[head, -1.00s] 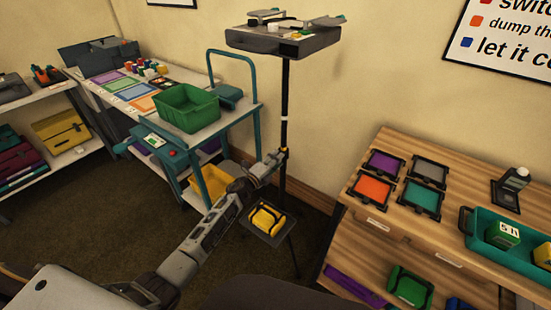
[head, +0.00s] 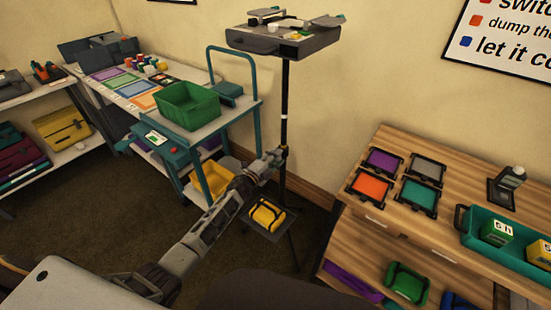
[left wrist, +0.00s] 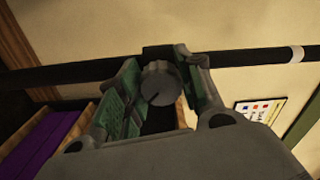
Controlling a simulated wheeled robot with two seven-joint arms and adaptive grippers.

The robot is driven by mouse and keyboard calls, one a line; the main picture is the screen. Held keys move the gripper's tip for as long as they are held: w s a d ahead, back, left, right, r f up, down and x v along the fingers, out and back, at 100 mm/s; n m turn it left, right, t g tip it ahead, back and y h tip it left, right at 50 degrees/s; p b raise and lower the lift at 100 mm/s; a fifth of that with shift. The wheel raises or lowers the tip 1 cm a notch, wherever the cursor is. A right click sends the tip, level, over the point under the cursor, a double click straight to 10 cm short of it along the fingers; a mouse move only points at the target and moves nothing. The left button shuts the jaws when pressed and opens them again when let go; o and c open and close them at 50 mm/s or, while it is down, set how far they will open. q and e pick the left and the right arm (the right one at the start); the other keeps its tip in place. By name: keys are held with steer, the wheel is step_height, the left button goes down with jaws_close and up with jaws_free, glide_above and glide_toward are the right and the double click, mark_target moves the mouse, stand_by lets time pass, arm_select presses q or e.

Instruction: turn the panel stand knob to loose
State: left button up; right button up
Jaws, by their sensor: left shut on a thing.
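The panel stand (head: 285,105) is a thin black upright pole with a grey panel (head: 283,40) on top. Its grey round knob (left wrist: 160,83) with a dark pointer line shows in the left wrist view, on a collar around the pole. My left gripper (head: 276,158) is at the collar partway down the pole. In the left wrist view its green-padded fingers stand on both sides of the knob, shut on it. In the head view the gripper hides the knob. My right gripper is not in view.
A yellow case (head: 267,214) sits on a low shelf at the stand's foot. A teal cart (head: 228,118) with a green bin (head: 187,104) stands close on the left. A wooden bench (head: 385,228) is on the right. The wall is close behind the pole.

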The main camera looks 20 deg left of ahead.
arm_select(q)
steer(key=o, duration=1)
steer(key=shift+o, duration=0.2)
steer(key=v, duration=1.2)
stand_by(0.6)
